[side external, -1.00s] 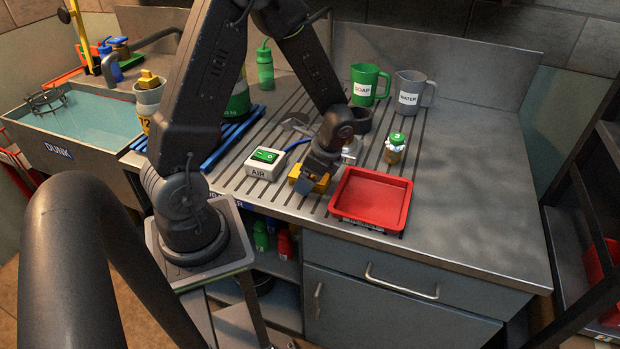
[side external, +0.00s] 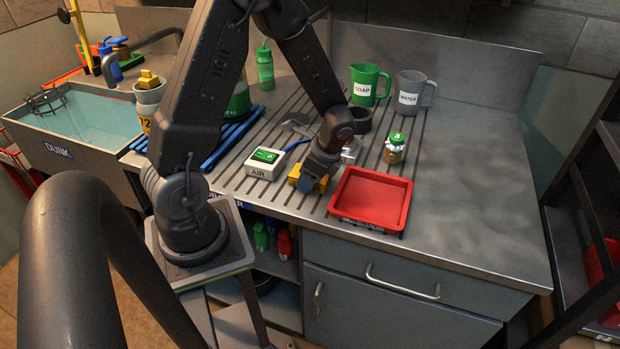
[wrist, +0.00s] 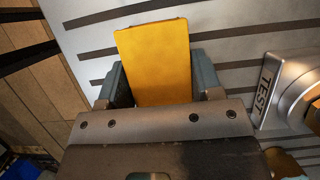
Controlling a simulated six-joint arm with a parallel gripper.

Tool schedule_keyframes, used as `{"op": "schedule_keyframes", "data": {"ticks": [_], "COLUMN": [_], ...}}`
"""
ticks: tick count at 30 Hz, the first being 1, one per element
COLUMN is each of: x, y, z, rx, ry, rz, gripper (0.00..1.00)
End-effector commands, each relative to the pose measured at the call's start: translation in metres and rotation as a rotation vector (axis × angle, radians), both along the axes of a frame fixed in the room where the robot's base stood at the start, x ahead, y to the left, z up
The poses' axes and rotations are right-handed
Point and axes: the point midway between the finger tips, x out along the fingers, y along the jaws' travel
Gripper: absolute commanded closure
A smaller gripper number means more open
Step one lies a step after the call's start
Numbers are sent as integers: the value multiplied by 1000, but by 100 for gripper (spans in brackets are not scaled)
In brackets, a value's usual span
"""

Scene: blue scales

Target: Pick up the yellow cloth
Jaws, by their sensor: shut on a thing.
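The yellow cloth (wrist: 155,62) looks like a flat folded block in the wrist view, lying between my two fingers. My gripper (wrist: 158,85) is shut on it, with a finger against each side. In the side external view my gripper (side external: 310,182) is low over the grooved steel drainboard, just left of the red tray. There the yellow cloth (side external: 321,185) shows only in part, behind and beside the fingers. I cannot tell whether its underside touches the drainboard.
A red tray (side external: 369,214) lies close on the right. A white AIR box (side external: 266,172) sits on the left. A small green-capped jar (side external: 395,150), a green SOAP jug (side external: 366,85) and a grey WATER jug (side external: 410,95) stand behind. The counter's right side is clear.

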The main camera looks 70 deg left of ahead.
Motion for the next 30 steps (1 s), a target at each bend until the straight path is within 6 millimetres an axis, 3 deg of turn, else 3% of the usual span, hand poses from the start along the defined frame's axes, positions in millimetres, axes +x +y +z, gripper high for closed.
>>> {"op": "schedule_keyframes", "data": {"ticks": [3, 13, 17, 21, 30], "x": [0, 0, 1, 1, -51], "y": [0, 0, 0, 1, 43], "z": [0, 4, 16, 42, 82], "rx": [-1, 0, 2, 4, 3], "ry": [1, -2, -4, -8, -5], "rz": [0, 1, 0, 1, 8], "gripper": [64, 64, 64, 64, 64]}}
